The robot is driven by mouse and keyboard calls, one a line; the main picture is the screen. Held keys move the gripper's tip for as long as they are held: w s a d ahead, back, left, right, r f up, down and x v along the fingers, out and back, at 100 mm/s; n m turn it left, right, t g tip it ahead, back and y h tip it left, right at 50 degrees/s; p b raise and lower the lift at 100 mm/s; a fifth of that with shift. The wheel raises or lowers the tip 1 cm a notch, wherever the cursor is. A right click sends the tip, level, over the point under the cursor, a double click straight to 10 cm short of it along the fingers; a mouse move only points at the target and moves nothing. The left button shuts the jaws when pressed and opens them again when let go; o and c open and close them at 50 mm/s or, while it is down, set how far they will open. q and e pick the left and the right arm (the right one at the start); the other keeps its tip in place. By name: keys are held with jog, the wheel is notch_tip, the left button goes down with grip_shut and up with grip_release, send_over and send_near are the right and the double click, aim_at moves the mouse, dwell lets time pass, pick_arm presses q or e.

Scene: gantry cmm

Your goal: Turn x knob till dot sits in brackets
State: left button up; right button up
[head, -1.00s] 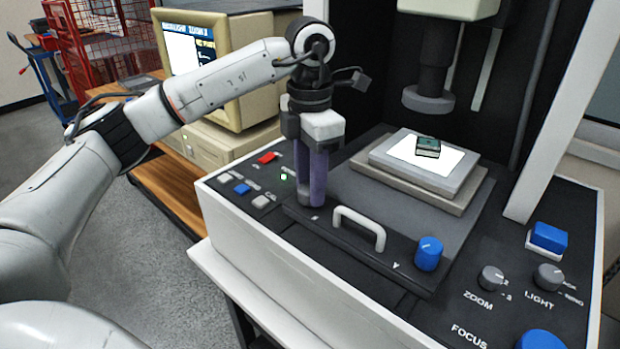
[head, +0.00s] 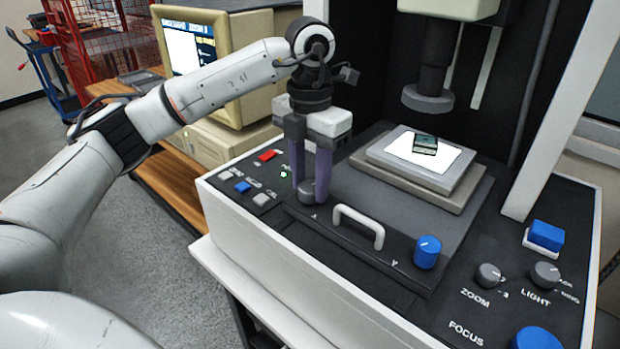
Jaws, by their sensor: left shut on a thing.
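My left gripper (head: 309,190) points straight down over the left front of the measuring machine. Its two purple fingers are shut on a grey knob, the x knob (head: 307,191), one finger on each side. A small label sits on the panel just in front of this knob. The blue y knob (head: 427,252) stands to the right, past a white handle. The monitor screen (head: 190,52) shows a white area and a dark text panel. It is partly cut by my arm, and I cannot make out a dot or brackets on it. My right gripper is not in view.
The stage (head: 418,165) carries a small dark part (head: 425,145) under the lens (head: 428,98). The white handle (head: 358,225) stands close to the right of my gripper. Small buttons (head: 242,187) lie to its left. Zoom, light and focus knobs are at the right.

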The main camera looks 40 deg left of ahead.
aim_at(310, 186)
pick_arm(q)
jog(key=o, duration=1.1)
jog(key=shift+r, duration=0.55)
notch_tip(310, 186, up, 9)
jog(key=shift+r+p, duration=0.15)
jog(key=shift+p, duration=0.7)
